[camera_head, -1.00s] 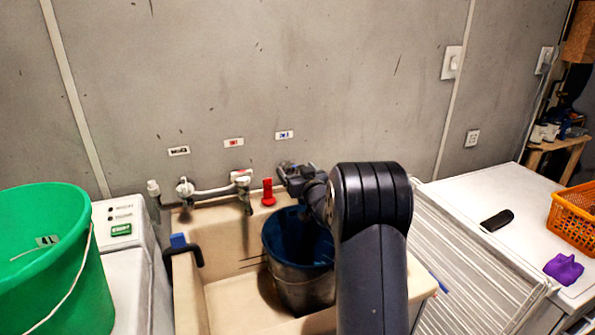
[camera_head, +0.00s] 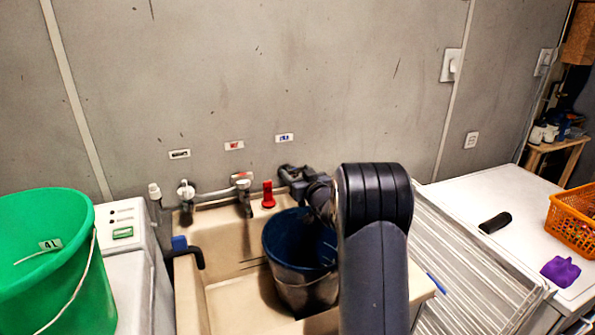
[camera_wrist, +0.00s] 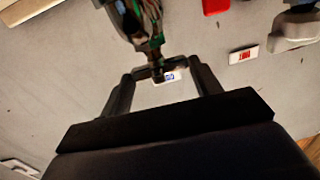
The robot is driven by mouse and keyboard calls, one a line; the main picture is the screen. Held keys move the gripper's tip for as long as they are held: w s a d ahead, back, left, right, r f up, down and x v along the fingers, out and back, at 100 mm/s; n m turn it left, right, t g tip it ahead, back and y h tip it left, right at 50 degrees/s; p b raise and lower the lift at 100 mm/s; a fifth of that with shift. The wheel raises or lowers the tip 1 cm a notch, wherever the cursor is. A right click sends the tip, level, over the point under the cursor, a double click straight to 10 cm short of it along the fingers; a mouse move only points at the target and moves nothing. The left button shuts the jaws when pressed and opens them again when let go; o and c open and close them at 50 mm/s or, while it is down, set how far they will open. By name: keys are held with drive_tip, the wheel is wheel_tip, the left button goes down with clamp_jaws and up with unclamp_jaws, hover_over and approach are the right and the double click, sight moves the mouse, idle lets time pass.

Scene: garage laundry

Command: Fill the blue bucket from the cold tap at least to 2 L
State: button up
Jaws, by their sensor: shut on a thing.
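The blue bucket (camera_head: 290,278) stands upright in the beige sink (camera_head: 215,297), below my gripper. Its inside is dark, so I cannot tell any water level. My gripper (camera_head: 288,173) is at the wall below the blue-marked label (camera_head: 284,138), and the tap there is mostly hidden by it. In the wrist view my gripper (camera_wrist: 163,72) is shut on the cold tap's handle (camera_wrist: 155,67), with the blurred tap body (camera_wrist: 137,20) above it and the blue-marked label (camera_wrist: 171,77) behind. I cannot make out a stream of water.
A red handle (camera_head: 268,194) is left of my gripper. A tap with a spout (camera_head: 244,200) sits below the red-marked label (camera_head: 234,145). A green bucket (camera_head: 50,285) stands at the left. A drying rack (camera_head: 470,265) and a white top with an orange basket (camera_head: 575,222) are at right.

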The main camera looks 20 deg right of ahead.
drive_tip(key=y, duration=0.1)
drive_tip(key=n+y+p, duration=0.1)
drive_tip(key=p, duration=0.1)
drive_tip(key=shift+d+r+n+y, duration=0.25)
drive_tip(key=shift+r+n+y, duration=0.05)
drive_tip(key=shift+n+y, duration=0.1)
drive_tip(key=shift+f+n+g+y+p, duration=0.2)
drive_tip(key=shift+n+g+y+p, duration=0.25)
drive_tip(key=shift+y+p, duration=0.3)
drive_tip(key=o, duration=1)
drive_tip(key=shift+f, duration=0.1)
drive_tip(key=b+v, duration=0.2)
drive_tip(key=v, duration=0.8)
drive_tip(key=shift+s+d, duration=0.15)
drive_tip(key=shift+s, duration=0.25)
drive_tip(key=shift+c, duration=0.4)
